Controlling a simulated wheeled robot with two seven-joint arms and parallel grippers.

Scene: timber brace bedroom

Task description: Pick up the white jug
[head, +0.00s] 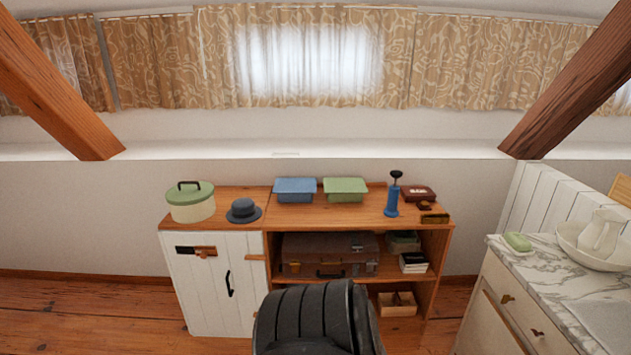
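The white jug (603,233) stands in a wide white basin (572,247) at the right edge of the head view. The basin rests on the marble top of a cream washstand (535,270). The jug's handle side faces right, and its lower part is partly hidden by the basin rim. Neither of my grippers is in view, so nothing is seen near the jug.
A green soap bar (517,242) lies left of the basin. A low wooden cabinet (325,215) ahead holds a lidded pot (192,205), a hat (243,211), two boxes and a blue pump (392,200). Wooden floor (85,315) is free at left.

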